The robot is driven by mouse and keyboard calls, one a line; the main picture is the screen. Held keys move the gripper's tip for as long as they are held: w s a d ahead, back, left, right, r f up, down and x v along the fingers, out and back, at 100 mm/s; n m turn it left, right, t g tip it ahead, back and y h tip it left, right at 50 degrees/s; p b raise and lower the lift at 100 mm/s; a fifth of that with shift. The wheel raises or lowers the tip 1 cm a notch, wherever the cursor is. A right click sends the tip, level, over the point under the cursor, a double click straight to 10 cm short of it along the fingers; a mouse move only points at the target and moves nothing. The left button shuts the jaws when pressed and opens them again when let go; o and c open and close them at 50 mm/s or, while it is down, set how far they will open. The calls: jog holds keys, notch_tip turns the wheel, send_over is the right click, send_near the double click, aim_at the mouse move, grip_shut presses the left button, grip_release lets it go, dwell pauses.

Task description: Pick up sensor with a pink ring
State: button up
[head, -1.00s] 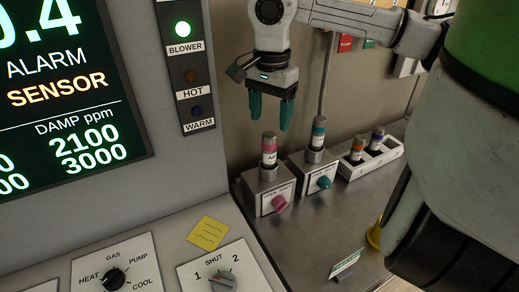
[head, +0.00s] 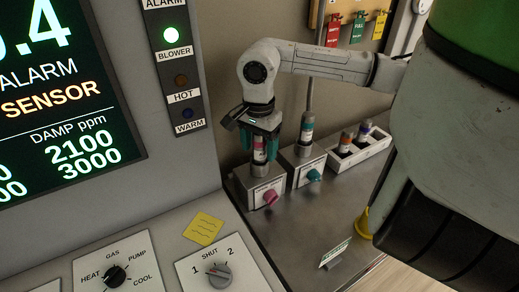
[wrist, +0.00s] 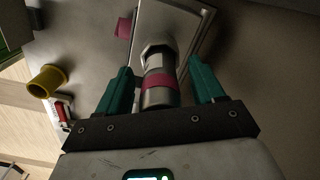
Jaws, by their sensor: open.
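The sensor with a pink ring (head: 258,157) stands upright in a metal socket on a box with a pink knob (head: 270,197). It also shows in the wrist view (wrist: 160,90), a grey cylinder with a pink band between my fingers. My gripper (head: 260,150) is lowered over this sensor with one green finger on each side. In the wrist view, my gripper (wrist: 161,85) is open, with a gap visible on both sides of the sensor. The fingers partly hide the sensor in the head view.
A sensor with a teal ring (head: 307,128) stands on the neighbouring box with a teal knob (head: 314,175). A white rack (head: 360,152) with more sensors is further right. A control panel (head: 170,215) borders the left. The metal bench (head: 310,225) is mostly clear in front.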

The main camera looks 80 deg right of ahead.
jog(key=shift+c, duration=0.5)
grip_shut()
jog(key=shift+r, duration=0.2)
